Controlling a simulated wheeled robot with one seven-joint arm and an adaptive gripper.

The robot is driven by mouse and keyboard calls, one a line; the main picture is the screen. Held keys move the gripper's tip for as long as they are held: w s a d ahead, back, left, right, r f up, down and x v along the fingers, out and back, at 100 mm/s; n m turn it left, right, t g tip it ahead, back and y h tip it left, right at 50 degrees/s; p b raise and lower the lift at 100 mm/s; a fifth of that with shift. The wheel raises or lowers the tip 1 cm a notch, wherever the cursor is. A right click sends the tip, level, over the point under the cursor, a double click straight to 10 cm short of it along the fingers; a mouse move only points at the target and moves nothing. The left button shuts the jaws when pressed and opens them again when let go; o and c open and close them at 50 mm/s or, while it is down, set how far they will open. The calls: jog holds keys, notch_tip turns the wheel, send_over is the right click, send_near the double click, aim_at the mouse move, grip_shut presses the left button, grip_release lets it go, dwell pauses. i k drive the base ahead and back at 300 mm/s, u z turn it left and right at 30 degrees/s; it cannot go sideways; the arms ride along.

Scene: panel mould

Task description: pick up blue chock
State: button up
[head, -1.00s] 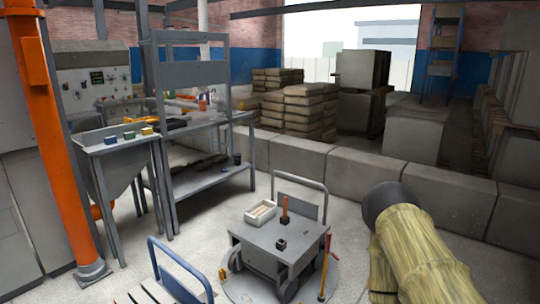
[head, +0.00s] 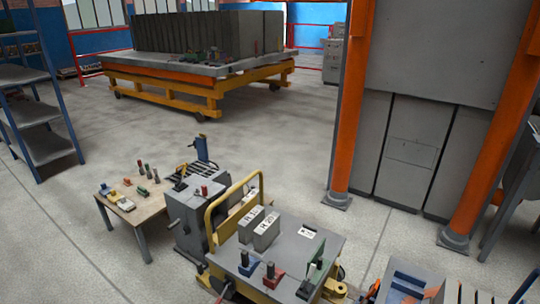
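A small blue piece (head: 248,266) with a dark upright grip stands on the grey top of a cart at the bottom centre; I cannot tell whether it is the blue chock. A similar red piece (head: 272,276) stands to its right. The small blue block seen on the stand beside the hopper a second ago is out of view. My gripper is not in view.
The grey cart (head: 295,236) has a yellow handle (head: 235,205) and carries two grey labelled blocks (head: 259,230). A small wooden table (head: 128,205) with several small items stands left. Orange columns (head: 352,100) rise at right. Open floor (head: 100,110) lies behind.

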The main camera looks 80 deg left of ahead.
aim_at(249, 264)
jog(key=u, duration=2.85)
jog(key=k, duration=1.1)
jog(key=u, duration=1.1)
jog(key=i, duration=1.45)
jog(key=z, duration=1.05)
jog(key=i, duration=0.45)
jog(key=z, duration=0.15)
